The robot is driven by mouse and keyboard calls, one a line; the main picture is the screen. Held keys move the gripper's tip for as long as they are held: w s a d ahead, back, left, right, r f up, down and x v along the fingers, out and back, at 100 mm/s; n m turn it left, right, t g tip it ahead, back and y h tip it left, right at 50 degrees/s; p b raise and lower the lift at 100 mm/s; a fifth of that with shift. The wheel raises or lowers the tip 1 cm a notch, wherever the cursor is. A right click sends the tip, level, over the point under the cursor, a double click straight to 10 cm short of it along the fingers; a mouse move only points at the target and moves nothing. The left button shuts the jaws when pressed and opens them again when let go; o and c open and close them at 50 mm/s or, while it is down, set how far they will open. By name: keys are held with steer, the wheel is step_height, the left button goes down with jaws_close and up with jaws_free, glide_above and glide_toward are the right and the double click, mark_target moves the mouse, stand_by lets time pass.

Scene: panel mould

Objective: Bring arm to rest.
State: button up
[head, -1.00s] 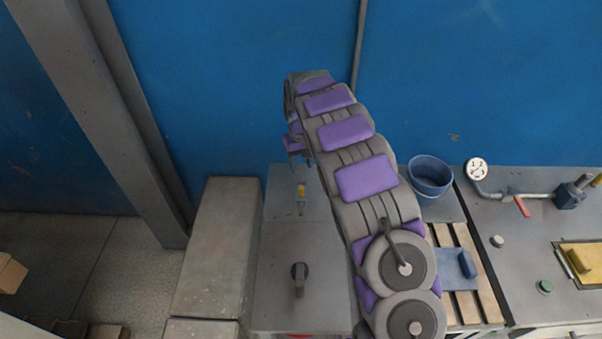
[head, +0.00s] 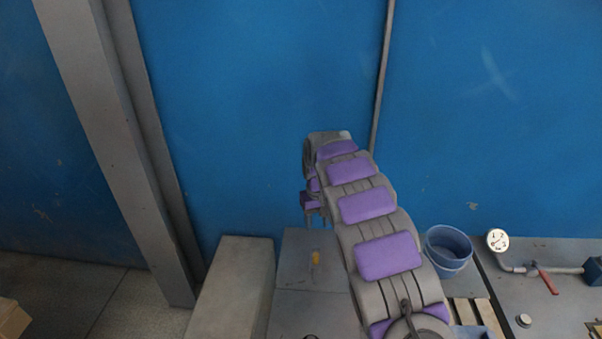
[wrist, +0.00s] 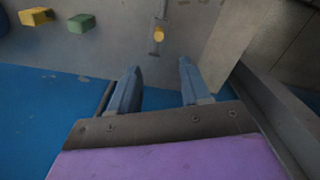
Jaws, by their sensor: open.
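My arm, grey with purple pads, is raised in the head view and curves up and left in front of the blue wall (head: 270,90). Its far end bends down there, and the fingers are not clear. In the wrist view my gripper (wrist: 158,66) has two blue-grey fingers spread apart with nothing between them. Past the fingertips is a grey surface (wrist: 110,62) with a yellow-ended latch or handle (wrist: 159,34). A similar yellow-ended part (head: 315,258) shows below the arm's end in the head view. The gripper appears clear of it.
A grey block (head: 232,285) and a slanted steel column (head: 115,130) stand at left. At right are a blue bucket (head: 447,250), a gauge (head: 497,241) and a red-handled valve (head: 548,283). In the wrist view a yellow block (wrist: 36,16) and a green block (wrist: 81,23) show.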

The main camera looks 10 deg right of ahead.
steer(key=s+d+r+m, duration=0.1)
steer(key=s+d+r, duration=0.1)
steer(key=s+r, duration=0.6)
steer(key=s+d+r+m, duration=0.15)
steer(key=s+r, duration=0.25)
steer(key=s, duration=0.8)
steer(key=s+a+f+g, duration=0.1)
steer(key=s+a, duration=0.1)
steer(key=s, duration=2.7)
steer(key=shift+s+a+f+g, duration=0.15)
steer(key=shift+s+f+g, duration=0.15)
steer(key=shift+g, duration=0.1)
